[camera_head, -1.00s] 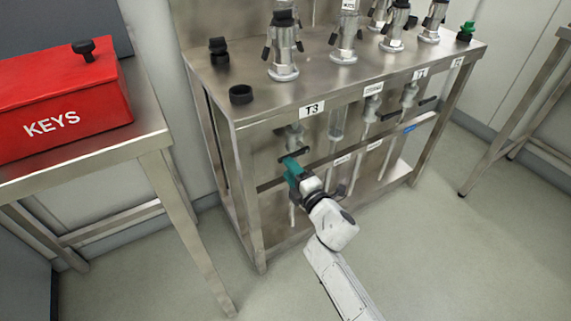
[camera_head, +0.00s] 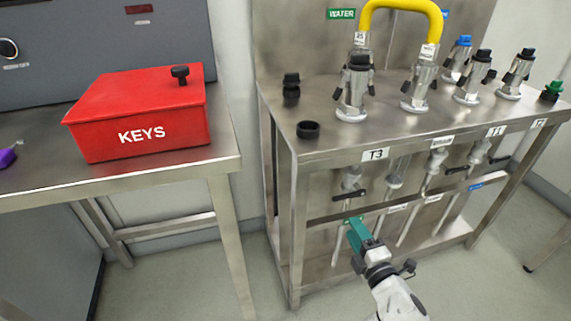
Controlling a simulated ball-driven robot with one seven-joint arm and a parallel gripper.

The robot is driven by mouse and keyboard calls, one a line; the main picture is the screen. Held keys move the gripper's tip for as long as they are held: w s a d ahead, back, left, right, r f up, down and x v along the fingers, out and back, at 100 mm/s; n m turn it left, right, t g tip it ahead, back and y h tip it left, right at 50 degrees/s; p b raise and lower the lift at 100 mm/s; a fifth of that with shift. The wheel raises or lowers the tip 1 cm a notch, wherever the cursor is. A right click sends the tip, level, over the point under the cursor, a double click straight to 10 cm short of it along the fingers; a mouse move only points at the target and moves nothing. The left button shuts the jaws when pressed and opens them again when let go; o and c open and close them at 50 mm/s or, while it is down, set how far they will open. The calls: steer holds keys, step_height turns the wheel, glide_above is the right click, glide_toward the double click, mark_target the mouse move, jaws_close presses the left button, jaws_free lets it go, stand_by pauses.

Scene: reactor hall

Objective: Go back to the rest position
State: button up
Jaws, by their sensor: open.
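My gripper (camera_head: 352,222) has teal jaws and is at the lower middle of the head view, on the end of my white arm. It is in front of the steel rack, below the label T3. A valve with a black handle (camera_head: 348,194) sits just above the jaw tips. I cannot tell from this angle whether the jaws touch anything. The jaws are open, and no held object shows between them.
A steel rack (camera_head: 300,220) with several metal couplings on top stands ahead. A yellow hose (camera_head: 402,6) arches over two couplings. A red KEYS box (camera_head: 140,112) sits on a steel table (camera_head: 228,166) at the left. Floor shows between table and rack.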

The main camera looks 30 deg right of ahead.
steer(key=s+a+f+m+g, duration=0.2)
steer(key=s+f+m+g, duration=0.6)
steer(key=m, duration=0.4)
steer(key=s+a+m+g+y, duration=0.3)
steer(key=s+a+g+y, duration=0.35)
steer(key=s+a, duration=0.7)
step_height(320, 180, up, 25)
steer(key=s+d+g+h+p, duration=0.1)
steer(key=d+g+p, duration=0.1)
steer(key=p, duration=2.3)
steer(key=shift+s+h+p, duration=0.15)
steer(key=shift+h+p, duration=0.15)
steer(key=shift+h, duration=0.05)
steer(key=shift+f, duration=0.1)
